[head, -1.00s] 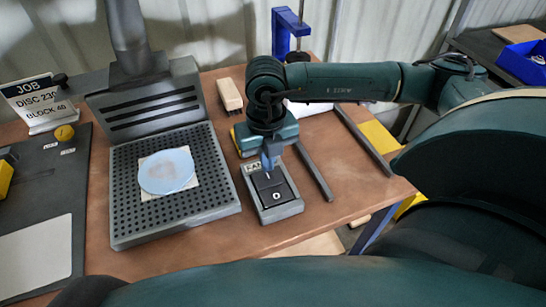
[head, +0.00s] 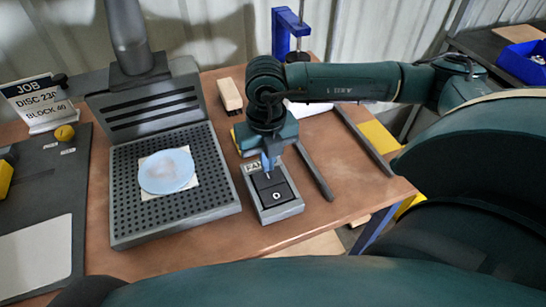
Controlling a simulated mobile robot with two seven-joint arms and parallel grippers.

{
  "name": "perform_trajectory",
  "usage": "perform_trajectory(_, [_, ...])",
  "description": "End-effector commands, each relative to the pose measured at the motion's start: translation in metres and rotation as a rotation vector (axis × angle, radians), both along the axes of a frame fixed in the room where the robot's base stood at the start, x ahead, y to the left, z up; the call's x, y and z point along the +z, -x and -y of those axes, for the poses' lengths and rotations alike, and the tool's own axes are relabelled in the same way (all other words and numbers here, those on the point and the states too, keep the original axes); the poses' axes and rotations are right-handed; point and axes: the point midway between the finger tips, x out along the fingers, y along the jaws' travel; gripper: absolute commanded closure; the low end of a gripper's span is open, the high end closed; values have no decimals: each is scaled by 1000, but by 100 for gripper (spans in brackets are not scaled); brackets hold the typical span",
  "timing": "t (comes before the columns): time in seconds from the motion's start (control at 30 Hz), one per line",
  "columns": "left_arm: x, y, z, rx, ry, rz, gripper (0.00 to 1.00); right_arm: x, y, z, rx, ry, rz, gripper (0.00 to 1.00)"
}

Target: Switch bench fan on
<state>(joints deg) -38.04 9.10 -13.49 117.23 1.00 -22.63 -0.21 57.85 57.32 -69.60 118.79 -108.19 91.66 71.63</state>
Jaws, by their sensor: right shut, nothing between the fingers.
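The fan switch box (head: 283,213) is a grey block with a black rocker, standing on the bench right of the perforated extraction tray. A label reading "FAN", partly covered, is at its far end. A round "O" mark (head: 277,195) shows on the near half of the rocker. My right gripper (head: 268,169) is shut and empty, pointing down at the far half of the rocker, with its tips at or just above it. The tips hide the mark on that half. The bench fan hood (head: 150,105) is grey and slotted, with a duct rising from it. My left gripper is not in view.
A pale blue disc (head: 167,171) lies on a light square on the perforated tray (head: 130,228). A brush (head: 230,95) lies behind the switch, and dark bars (head: 314,172) lie to its right. A job sign (head: 40,102) stands at the left. Bare bench lies in front of the switch.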

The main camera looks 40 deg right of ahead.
Motion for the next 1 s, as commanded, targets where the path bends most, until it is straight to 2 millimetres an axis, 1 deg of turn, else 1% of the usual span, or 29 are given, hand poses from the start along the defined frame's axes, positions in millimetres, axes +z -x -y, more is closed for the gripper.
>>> perform_trajectory(0.33, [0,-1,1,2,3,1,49,-1,0,0,0,0,0,100])
perform_trajectory(1.0, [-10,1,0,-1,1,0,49,-11,0,0,0,0,0,100])
